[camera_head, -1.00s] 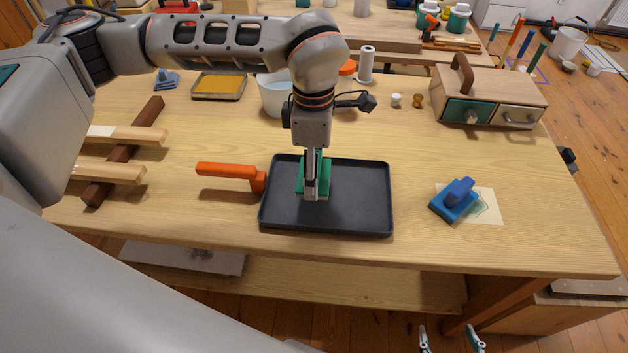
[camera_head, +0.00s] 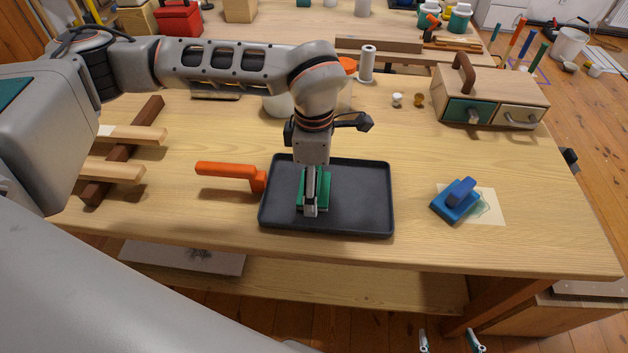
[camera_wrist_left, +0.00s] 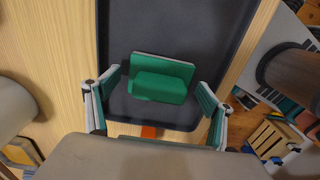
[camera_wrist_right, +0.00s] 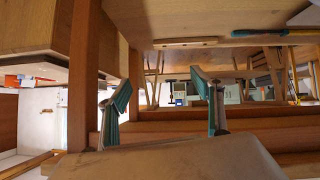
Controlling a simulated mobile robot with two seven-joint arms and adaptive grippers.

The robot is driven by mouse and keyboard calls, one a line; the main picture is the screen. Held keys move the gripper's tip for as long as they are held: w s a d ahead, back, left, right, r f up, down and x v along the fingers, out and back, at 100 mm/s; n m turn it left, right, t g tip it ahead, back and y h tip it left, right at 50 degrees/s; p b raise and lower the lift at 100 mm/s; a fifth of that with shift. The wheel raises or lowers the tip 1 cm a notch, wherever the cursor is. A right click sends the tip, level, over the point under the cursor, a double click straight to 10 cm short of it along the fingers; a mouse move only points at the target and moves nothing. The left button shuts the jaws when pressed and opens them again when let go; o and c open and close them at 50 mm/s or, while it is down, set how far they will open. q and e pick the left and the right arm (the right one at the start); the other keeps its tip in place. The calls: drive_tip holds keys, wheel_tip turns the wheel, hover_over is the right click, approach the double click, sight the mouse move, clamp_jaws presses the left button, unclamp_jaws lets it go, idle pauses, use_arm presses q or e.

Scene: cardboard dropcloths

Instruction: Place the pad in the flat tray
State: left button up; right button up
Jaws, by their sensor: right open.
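A green pad (camera_head: 327,190) with a block-shaped green grip lies in the dark flat tray (camera_head: 368,205), left of its middle. The left wrist view shows the pad (camera_wrist_left: 160,88) on the tray floor (camera_wrist_left: 210,30). My left gripper (camera_head: 310,212) points down over the pad. Its two green-lined fingers stand open on either side, with gaps to the pad. In the head view the gripper hides part of the pad. My right gripper (camera_head: 450,341) is open and empty, low in front of the table; its fingers also show in the right wrist view (camera_wrist_right: 165,98).
An orange-handled tool (camera_head: 228,174) lies just left of the tray. A blue block with a handle (camera_head: 456,201) rests on a paper sheet (camera_head: 488,208) to the right. A drawer box (camera_head: 490,97) stands behind. Table between tray and paper is clear.

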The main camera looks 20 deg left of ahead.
use_arm(q)
drive_tip(key=shift+r, duration=0.1)
wheel_tip(320, 180, up, 11)
drive_tip(key=shift+r+p, duration=0.1)
drive_tip(key=shift+p, duration=0.45)
drive_tip(key=shift+r, duration=0.5)
